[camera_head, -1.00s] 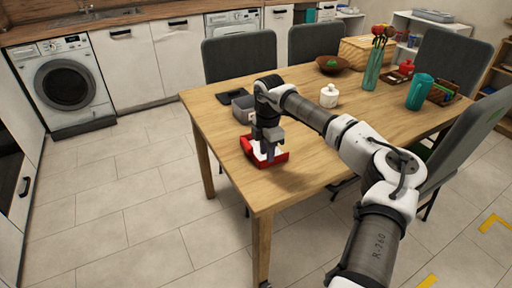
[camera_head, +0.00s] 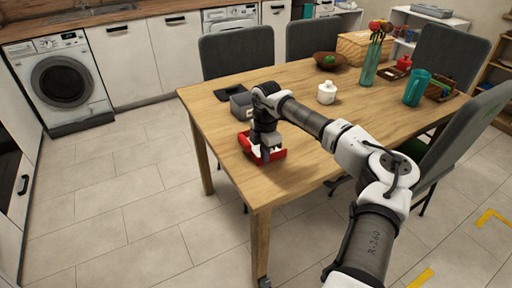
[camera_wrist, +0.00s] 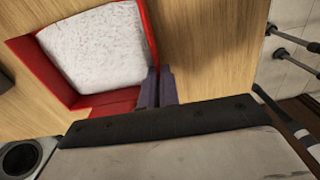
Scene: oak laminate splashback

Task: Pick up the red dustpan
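The red dustpan (camera_head: 246,143) is near the front left edge of the wooden table (camera_head: 225,110). In the wrist view the dustpan (camera_wrist: 100,106) shows red walls and a pale speckled surface inside. My gripper (camera_head: 266,158) points down at the dustpan and hides part of it. In the wrist view my gripper's two dark fingers (camera_wrist: 160,88) are close together at the end of the right red wall, one on each side, and look shut on it. I cannot tell whether the dustpan is clear of the table.
A grey box (camera_head: 240,106) stands just behind the dustpan, with a dark flat item (camera_head: 229,92) beyond it. A white lidded jar (camera_head: 326,93) stands to the right. A teal vase (camera_head: 370,65) and teal pitcher (camera_head: 416,90) are farther right. Chairs surround the table.

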